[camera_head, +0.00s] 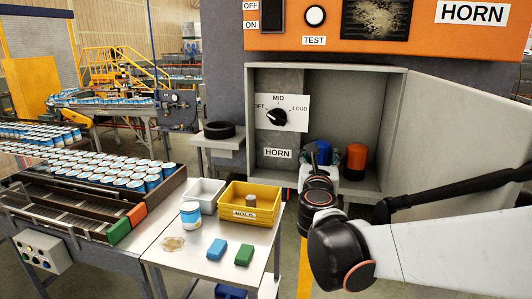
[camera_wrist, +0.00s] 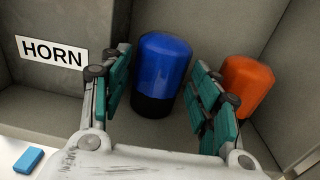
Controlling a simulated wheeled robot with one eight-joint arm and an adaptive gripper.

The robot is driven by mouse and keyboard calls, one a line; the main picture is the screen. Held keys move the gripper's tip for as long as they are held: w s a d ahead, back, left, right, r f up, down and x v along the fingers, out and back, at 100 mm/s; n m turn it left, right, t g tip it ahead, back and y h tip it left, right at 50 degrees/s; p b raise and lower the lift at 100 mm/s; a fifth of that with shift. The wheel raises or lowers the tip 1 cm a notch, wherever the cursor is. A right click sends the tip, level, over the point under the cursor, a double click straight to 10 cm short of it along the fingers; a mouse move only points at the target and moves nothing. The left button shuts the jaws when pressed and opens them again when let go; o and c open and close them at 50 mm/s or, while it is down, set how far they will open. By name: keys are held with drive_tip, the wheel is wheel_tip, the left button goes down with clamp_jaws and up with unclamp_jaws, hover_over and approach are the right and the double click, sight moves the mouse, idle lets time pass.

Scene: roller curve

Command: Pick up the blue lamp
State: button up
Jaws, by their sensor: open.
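The blue lamp (camera_wrist: 163,70) stands in the grey horn cabinet, a blue dome on a black base. In the wrist view it is between the two teal-padded fingers of my gripper (camera_wrist: 160,98), which are open and apart from it on both sides. In the head view only part of the blue lamp (camera_head: 323,152) shows, with my gripper (camera_head: 325,168) in front of it. The lower part of the lamp is hidden there by my wrist.
An orange lamp (camera_head: 356,160) stands close to the right of the blue lamp. The cabinet (camera_head: 392,120) has side walls and an open door at right. A table (camera_head: 190,262) below holds a yellow bin (camera_head: 262,221), a white tray, a can and two small blocks.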

sight(320, 157)
drive_tip(key=x, duration=0.3)
drive_tip(key=shift+w+d+p, duration=0.15)
drive_tip(key=shift+w+p, duration=0.15)
drive_tip(key=shift+p, duration=0.05)
drive_tip(key=shift+c, duration=0.2)
drive_tip(key=c, duration=0.9)
drive_tip(key=shift+o, duration=0.2)
drive_tip(key=shift+r, duration=0.1)
